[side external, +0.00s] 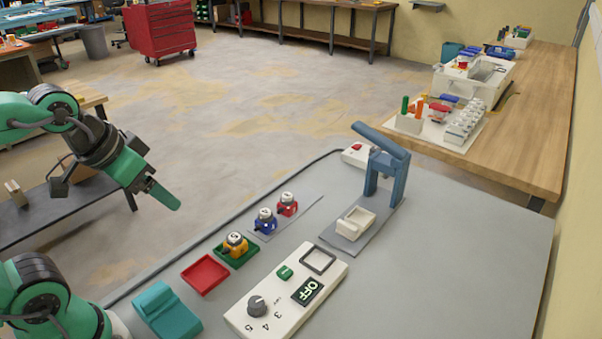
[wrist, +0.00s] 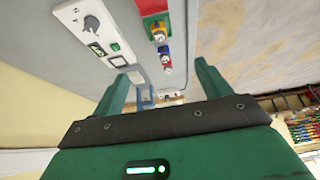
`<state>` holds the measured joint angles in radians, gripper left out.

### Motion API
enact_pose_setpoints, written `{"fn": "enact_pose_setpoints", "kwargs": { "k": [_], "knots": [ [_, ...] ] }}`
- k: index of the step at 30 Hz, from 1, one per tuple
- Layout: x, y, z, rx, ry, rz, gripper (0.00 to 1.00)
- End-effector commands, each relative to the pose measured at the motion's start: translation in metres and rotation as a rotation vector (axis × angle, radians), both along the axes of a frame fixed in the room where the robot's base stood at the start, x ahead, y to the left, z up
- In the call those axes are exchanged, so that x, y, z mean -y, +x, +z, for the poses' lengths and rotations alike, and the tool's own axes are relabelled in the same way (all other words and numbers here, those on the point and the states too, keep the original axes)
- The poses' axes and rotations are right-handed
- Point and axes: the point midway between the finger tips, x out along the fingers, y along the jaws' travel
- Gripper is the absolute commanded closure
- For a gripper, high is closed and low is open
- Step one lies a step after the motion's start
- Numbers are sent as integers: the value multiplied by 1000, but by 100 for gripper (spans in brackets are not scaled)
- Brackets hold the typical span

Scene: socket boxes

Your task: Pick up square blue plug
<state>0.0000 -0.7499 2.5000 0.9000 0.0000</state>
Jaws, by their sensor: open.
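The square blue plug (side external: 265,221) stands upright on the grey table, with a white top. It also shows small in the wrist view (wrist: 164,51), between a yellow plug and a red plug. The red plug (side external: 287,205) stands just behind it to the right. The yellow plug (side external: 235,244) sits on a green tray. My gripper (side external: 155,205) is open and empty, high up and to the left of the plugs, well apart from them. Its two green fingers frame the far scene in the wrist view (wrist: 160,75).
A white panel (side external: 300,284) with a knob, green button and OFF display lies in front of the plugs. A red tray (side external: 205,275) and a teal block (side external: 167,310) lie left of it. A blue lever stand (side external: 379,175) rises behind, with a cream box below.

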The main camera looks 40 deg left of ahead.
Motion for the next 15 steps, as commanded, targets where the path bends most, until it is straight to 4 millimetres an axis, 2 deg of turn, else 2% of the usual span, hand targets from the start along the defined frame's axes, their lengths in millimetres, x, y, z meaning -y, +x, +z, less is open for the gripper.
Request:
{"fn": "enact_pose_setpoints", "kwargs": {
  "k": [10,15],
  "knots": [
    [0,2,1,-4,-3,5,23],
    [0,11,2,-25,-17,33,23]
  ]
}}
